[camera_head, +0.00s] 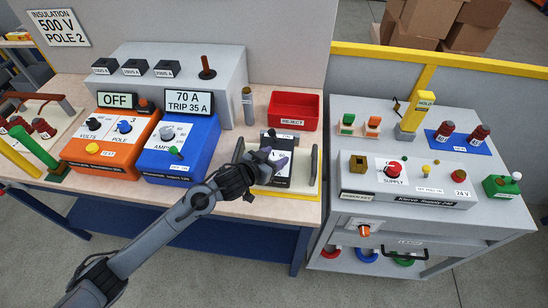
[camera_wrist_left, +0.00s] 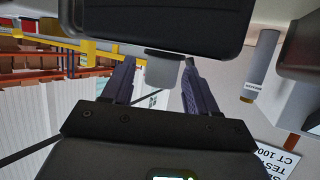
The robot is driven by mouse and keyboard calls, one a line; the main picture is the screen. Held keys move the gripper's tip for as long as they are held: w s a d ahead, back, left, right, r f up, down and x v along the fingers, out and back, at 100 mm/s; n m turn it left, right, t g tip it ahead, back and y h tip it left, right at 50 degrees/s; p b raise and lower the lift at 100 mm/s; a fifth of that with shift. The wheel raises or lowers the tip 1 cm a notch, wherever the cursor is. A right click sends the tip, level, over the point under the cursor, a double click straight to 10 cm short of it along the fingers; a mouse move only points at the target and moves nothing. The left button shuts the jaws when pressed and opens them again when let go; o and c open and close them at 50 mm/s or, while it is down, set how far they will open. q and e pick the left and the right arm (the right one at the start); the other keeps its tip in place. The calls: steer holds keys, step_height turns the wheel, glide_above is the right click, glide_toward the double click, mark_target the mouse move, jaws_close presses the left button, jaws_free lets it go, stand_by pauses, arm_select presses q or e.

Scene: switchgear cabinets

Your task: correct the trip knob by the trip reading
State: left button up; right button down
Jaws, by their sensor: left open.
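The reading panel (camera_head: 188,102) above the blue box (camera_head: 180,160) shows 70 A, TRIP 35 A. A black device with a pale face (camera_head: 279,146) stands in a yellow-edged holder on the bench. My left gripper (camera_head: 268,160) is in front of it and hides part of its face. In the left wrist view my open left gripper (camera_wrist_left: 160,84) faces the large black body (camera_wrist_left: 180,20). A small grey block (camera_wrist_left: 164,70) projects from that body between the fingers; I cannot tell contact. I cannot make out a knob marked trip. My right gripper is not in view.
An orange box (camera_head: 112,145) with an OFF display stands left. A red REJECT bin (camera_head: 293,111) is behind the holder. A grey supply cart (camera_head: 420,215) stands right.

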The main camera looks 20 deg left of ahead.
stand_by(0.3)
arm_select(q)
steer(key=c, duration=1)
steer(key=shift+o, duration=0.2)
steer(key=shift+w+r+m+h+p, duration=0.1)
steer(key=shift+r+m+h+p, duration=0.1)
steer(key=shift+m+h+p, duration=0.65)
steer(key=shift+m+g+h+p, duration=0.35)
steer(key=shift+g+p, duration=0.15)
steer(key=shift+p, duration=0.4)
steer(key=shift+f+m+g+h, duration=0.15)
steer(key=shift+m+g+h, duration=0.35)
steer(key=shift+m+h, duration=0.2)
steer(key=shift+m+g+h, duration=0.7)
steer(key=shift+m+h, duration=0.3)
steer(key=shift+f, duration=0.1)
steer(key=o, duration=1)
steer(key=shift+c, duration=0.2)
